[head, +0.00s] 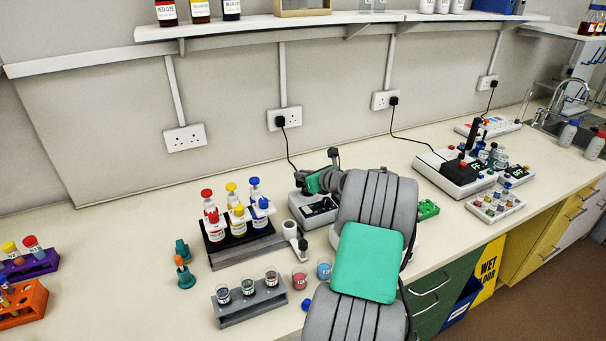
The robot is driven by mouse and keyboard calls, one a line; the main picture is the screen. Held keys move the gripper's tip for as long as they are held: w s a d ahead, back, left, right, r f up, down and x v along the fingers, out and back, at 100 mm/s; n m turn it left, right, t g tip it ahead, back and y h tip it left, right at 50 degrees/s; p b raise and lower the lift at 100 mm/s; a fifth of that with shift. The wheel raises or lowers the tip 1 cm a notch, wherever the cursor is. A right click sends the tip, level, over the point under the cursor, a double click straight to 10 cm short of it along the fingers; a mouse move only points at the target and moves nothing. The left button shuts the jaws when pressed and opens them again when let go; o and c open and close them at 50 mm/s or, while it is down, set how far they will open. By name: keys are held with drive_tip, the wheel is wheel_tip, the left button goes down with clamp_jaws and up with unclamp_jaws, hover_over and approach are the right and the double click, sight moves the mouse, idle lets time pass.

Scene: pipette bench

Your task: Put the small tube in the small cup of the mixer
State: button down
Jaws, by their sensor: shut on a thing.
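The mixer appears to be the grey box with a dark front panel (319,208) at the middle of the bench, with a cable running up to a wall socket. Its top, where a small cup would sit, is largely covered by my arm. The grey and green end of my arm with my gripper (318,182) is over or just behind this box. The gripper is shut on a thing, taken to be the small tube. The fingertips and the tube are too small and hidden to make out.
A dark rack (228,249) of dropper bottles stands left of the mixer, with a grey cup block (250,305) in front. A green rack (428,209) is partly behind my arm. A black-and-white device (455,175) and a white tube rack (495,203) stand right.

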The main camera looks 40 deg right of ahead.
drive_tip(key=shift+f, duration=0.1)
idle(0.4)
drive_tip(key=c, duration=1.5)
unclamp_jaws()
drive_tip(key=shift+f, duration=0.1)
drive_tip(key=shift+o, duration=0.2)
drive_tip(key=b+v, duration=0.1)
drive_tip(key=v, duration=0.7)
drive_tip(key=shift+b, duration=0.3)
